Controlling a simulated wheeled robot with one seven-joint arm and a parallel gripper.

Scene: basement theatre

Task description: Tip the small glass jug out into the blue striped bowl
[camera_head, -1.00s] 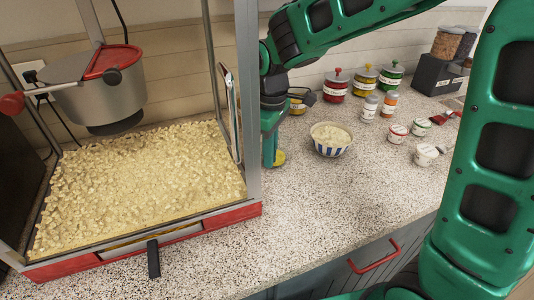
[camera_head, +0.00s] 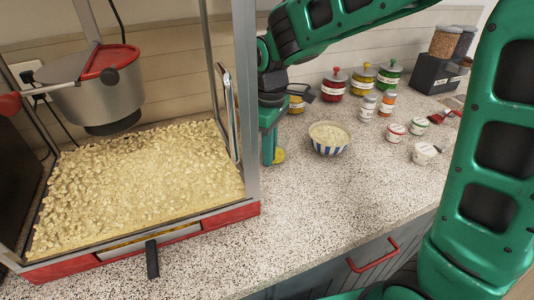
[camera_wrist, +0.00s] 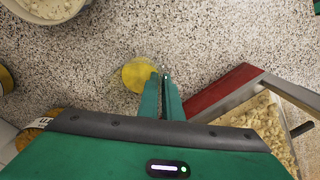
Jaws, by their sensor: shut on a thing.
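The blue striped bowl (camera_head: 329,147) stands upright on the speckled counter with pale contents; its edge also shows at the top left of the wrist view (camera_wrist: 42,17). The small glass jug (camera_head: 279,156) shows as a little yellow shape low beside my gripper (camera_head: 269,158), left of the bowl. In the wrist view the jug (camera_wrist: 138,75) is a round yellow shape at the fingertips (camera_wrist: 162,82). My gripper is shut on the jug, seemingly at its handle, which the fingers hide. I cannot tell whether the jug touches the counter.
A popcorn machine (camera_head: 240,212) with a red base stands close to the left of my gripper. Lidded jars (camera_head: 335,87), spice shakers (camera_head: 387,103) and small tubs (camera_head: 395,133) stand behind and right of the bowl. The counter in front of the bowl is clear.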

